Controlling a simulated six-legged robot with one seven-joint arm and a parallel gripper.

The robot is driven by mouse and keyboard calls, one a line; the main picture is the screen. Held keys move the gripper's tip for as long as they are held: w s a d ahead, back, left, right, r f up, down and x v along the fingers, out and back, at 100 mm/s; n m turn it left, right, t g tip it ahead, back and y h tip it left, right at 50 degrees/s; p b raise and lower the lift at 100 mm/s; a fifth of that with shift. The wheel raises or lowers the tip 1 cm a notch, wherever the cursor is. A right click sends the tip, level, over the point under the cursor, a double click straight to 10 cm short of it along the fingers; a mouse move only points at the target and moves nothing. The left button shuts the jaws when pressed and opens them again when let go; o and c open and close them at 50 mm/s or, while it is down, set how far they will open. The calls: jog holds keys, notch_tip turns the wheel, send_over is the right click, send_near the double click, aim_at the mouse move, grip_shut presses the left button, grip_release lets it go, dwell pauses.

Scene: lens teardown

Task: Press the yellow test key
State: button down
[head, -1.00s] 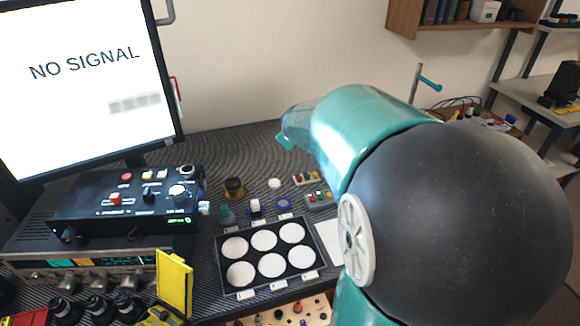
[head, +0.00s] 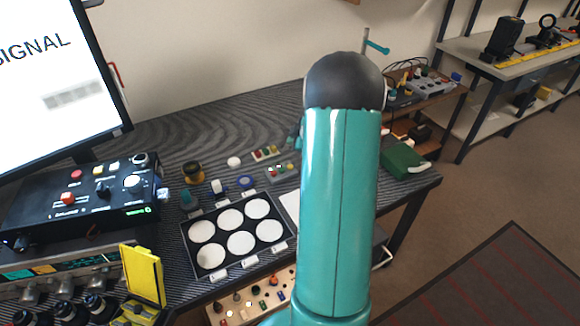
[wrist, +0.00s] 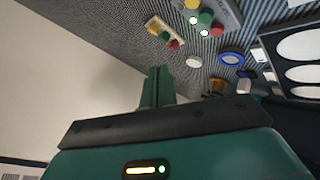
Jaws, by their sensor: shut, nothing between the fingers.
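A small grey box (wrist: 230,12) with yellow, green and red domed keys and two small lit white spots shows at the top of the wrist view. Its yellow key (wrist: 191,4) is partly cut off by the frame edge. The same grey box (head: 281,173) lies on the bench in the head view, left of my arm. My gripper (wrist: 157,72) is shut and empty, pointing toward the bench, apart from the box. In the head view it is mostly hidden behind my arm. A black console (head: 85,200) also carries yellowish buttons; I see no labels telling which is the test key.
A beige strip (wrist: 157,27) with coloured buttons lies beside the grey box. A white disc (wrist: 193,61), a blue ring (wrist: 231,58) and an amber jar (head: 193,172) stand close by. A black tray (head: 190,235) holds several white discs. The back of the bench is bare.

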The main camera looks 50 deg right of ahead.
aim_at(290, 167)
jog(key=shift+f, duration=4.3)
jog(key=shift+f, duration=0.45)
jog(key=shift+f, duration=0.4)
jog(key=shift+r, duration=0.8)
